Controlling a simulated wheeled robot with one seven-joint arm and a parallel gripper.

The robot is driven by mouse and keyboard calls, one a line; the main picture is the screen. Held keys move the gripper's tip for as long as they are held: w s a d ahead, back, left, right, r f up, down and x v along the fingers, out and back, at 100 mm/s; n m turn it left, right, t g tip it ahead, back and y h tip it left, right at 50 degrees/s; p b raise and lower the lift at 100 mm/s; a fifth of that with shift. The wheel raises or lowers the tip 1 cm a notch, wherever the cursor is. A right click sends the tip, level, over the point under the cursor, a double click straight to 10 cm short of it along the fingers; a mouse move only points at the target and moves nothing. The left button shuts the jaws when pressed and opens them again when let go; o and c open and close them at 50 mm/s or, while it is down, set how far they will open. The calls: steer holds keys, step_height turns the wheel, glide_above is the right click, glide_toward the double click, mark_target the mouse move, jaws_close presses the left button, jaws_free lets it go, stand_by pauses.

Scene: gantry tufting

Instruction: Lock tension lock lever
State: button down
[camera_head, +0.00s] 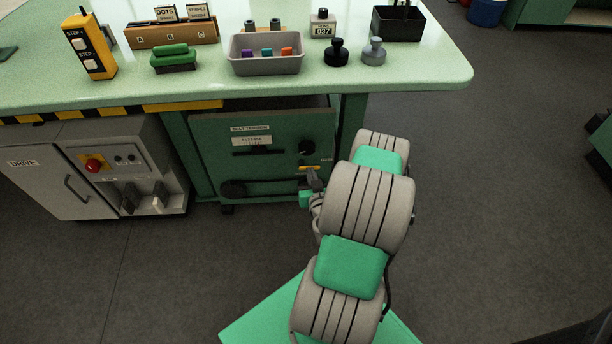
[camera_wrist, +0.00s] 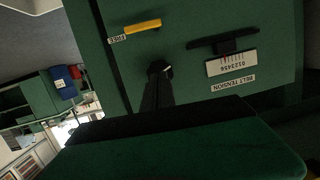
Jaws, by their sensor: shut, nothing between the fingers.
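The tension lock lever (camera_head: 310,167) is a short yellow bar on the lower right of the green belt tension panel. It lies about level, slightly tilted in the wrist view (camera_wrist: 141,26), where the picture is upside down. A small label (camera_wrist: 117,38) beside its end appears to read FREE. My gripper (camera_head: 314,176) is just below the lever in the head view, partly hidden by my arm. Contact with the knob or panel cannot be told.
A drive cabinet (camera_head: 45,180) with a red button stands left.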

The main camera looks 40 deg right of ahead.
steer(key=shift+s+d+f+m+g+h, duration=0.25)
steer(key=shift+s+d+f+h, duration=0.1)
steer(key=shift+s+f, duration=0.15)
steer(key=shift+s+d+f+m+g+h, duration=0.15)
steer(key=shift+s+d+f+m+h, duration=0.15)
steer(key=shift+s, duration=0.25)
steer(key=shift+d, duration=0.1)
glide_above(315, 169)
steer(key=s+a, duration=0.1)
steer(key=a, duration=0.1)
step_height(315, 169, down, 2)
steer(key=f, duration=0.3)
steer(key=f+b, duration=0.1)
steer(key=shift+s+d+f, duration=0.2)
steer(key=shift+s+f, duration=0.05)
steer(key=shift+f, duration=0.05)
